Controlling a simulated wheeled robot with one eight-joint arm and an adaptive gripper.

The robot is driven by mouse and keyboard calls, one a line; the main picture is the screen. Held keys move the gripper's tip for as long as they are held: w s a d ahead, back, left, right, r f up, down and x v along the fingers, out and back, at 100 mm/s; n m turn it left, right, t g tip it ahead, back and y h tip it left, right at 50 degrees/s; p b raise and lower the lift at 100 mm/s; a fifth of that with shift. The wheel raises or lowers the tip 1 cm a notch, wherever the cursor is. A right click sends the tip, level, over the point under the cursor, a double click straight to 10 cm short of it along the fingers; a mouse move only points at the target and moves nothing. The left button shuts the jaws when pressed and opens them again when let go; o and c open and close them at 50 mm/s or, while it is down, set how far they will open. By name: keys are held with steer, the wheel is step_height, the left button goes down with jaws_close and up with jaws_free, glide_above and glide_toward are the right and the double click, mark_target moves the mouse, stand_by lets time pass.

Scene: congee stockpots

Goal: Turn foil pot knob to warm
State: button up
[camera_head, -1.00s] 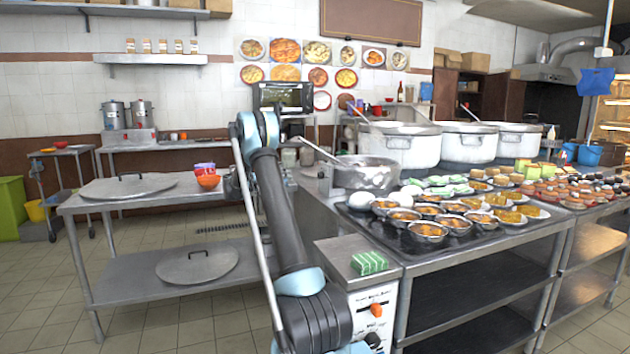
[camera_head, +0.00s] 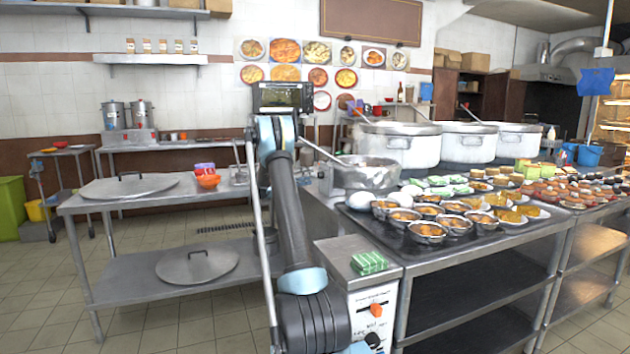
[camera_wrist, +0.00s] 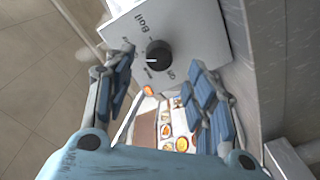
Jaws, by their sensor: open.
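The black knob (camera_wrist: 159,55) sits on a white control panel (camera_wrist: 187,30) in the wrist view. "Boil" is printed by one side, and other small labels are hard to read. A pale pointer mark shows on the knob's left side. My gripper (camera_wrist: 158,64) is open, with one blue-padded finger on each side of the knob; I cannot tell whether either touches it. In the head view the knob (camera_head: 373,340) is low on the white panel (camera_head: 359,304), below an orange switch (camera_head: 376,310). The foil-like silver pot (camera_head: 364,175) stands on the counter behind.
A green striped sponge (camera_head: 369,263) lies on the steel ledge above the panel. A black tray (camera_head: 400,240) of bowls and plates fills the counter at right. A steel table (camera_head: 150,205) with lids stands at left. Tiled floor is clear at lower left.

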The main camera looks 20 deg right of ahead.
mark_target(318, 176)
steer(key=shift+w+d, duration=0.15)
steer(key=shift+d, duration=1.05)
steer(key=shift+w+d, duration=0.1)
steer(key=shift+d, duration=1.1)
steer(key=c, duration=1.1)
